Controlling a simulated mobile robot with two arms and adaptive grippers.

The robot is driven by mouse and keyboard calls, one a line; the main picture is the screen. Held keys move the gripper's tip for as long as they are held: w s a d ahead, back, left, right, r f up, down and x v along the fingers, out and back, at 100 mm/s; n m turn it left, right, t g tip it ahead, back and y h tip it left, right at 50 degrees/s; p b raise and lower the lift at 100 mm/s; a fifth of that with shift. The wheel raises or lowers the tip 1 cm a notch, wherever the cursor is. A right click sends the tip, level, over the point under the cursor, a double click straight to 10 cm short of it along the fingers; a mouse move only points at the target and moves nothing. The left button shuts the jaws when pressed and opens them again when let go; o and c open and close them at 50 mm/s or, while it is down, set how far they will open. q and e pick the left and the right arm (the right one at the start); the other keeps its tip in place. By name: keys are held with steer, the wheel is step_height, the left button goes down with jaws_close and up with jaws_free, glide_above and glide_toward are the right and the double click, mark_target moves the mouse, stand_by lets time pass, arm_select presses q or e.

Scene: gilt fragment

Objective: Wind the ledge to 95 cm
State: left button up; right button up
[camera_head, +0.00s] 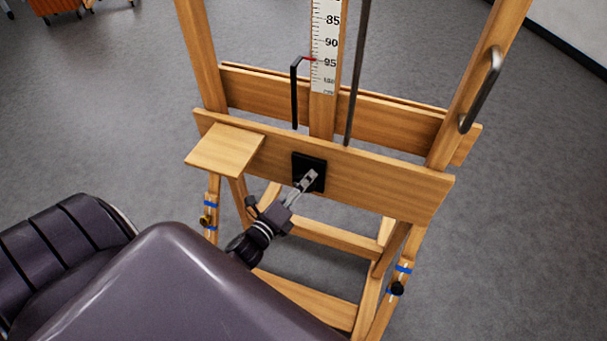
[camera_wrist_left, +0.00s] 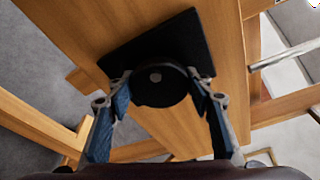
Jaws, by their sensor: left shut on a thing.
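The wooden easel's front ledge (camera_head: 370,182) runs across between the two posts. A white scale (camera_head: 325,45) stands upright behind it, with numbers rising downward. A red pointer (camera_head: 309,59) on a black bent arm (camera_head: 294,95) sits at about the 95 mark. A black square plate (camera_head: 298,162) is fixed to the ledge's front. My left gripper (camera_head: 308,181) reaches that plate. In the left wrist view its two fingers (camera_wrist_left: 160,98) close around a round black knob (camera_wrist_left: 157,88) in front of the plate (camera_wrist_left: 170,42). My right gripper is not in view.
A small wooden shelf (camera_head: 226,150) juts out at the ledge's left end. A metal handle (camera_head: 482,90) is on the right post. Dark knobs (camera_head: 397,288) sit on the lower legs. The grey floor (camera_head: 520,230) is clear at right.

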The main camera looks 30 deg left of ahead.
arm_select(q)
steer(key=shift+f+m, duration=0.1)
steer(key=shift+m, duration=0.5)
steer(key=o, duration=1.2)
steer(key=s, duration=0.4)
steer(key=s+r, duration=0.1)
steer(key=s, duration=0.7)
steer(key=shift+d+r, duration=0.25)
steer(key=shift+f, duration=0.1)
